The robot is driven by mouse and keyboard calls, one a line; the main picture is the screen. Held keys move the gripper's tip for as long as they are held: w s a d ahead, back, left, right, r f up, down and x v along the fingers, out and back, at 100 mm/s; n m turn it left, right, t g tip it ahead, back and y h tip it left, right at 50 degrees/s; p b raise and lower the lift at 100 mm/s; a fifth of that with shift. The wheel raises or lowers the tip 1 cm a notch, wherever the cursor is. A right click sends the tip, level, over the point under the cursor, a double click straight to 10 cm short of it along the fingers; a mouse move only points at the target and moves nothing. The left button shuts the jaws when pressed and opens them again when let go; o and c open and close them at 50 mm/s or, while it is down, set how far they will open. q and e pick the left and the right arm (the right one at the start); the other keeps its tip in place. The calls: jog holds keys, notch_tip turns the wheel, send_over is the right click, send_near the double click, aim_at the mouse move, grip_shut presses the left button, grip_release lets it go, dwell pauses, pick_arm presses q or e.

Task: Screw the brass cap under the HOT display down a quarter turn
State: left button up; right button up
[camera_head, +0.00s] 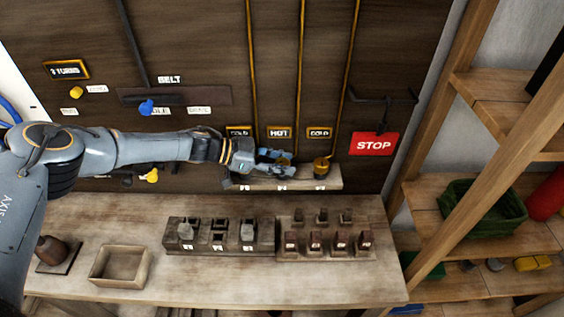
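The HOT display (279,132) is a small framed sign on the dark wooden wall, with a yellow pipe coming down above it. The brass cap (284,161) under it shows only in part. My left gripper (287,163) comes in from the left, with its light-blue fingers at this cap. The fingers partly hide the cap, and I cannot tell whether they grip it. Another brass cap (320,166) stands in full view to the right, under a COLD display (319,132). My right gripper is not in view.
Both caps are at a narrow wooden ledge (325,184). My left forearm covers part of the wall and probably the left cap position. A red STOP sign (374,144) hangs at right. The bench below holds block racks (262,237) and an empty wooden tray (93,270).

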pick_arm(q)
jog(key=o, duration=0.5)
jog(key=v, duration=1.2)
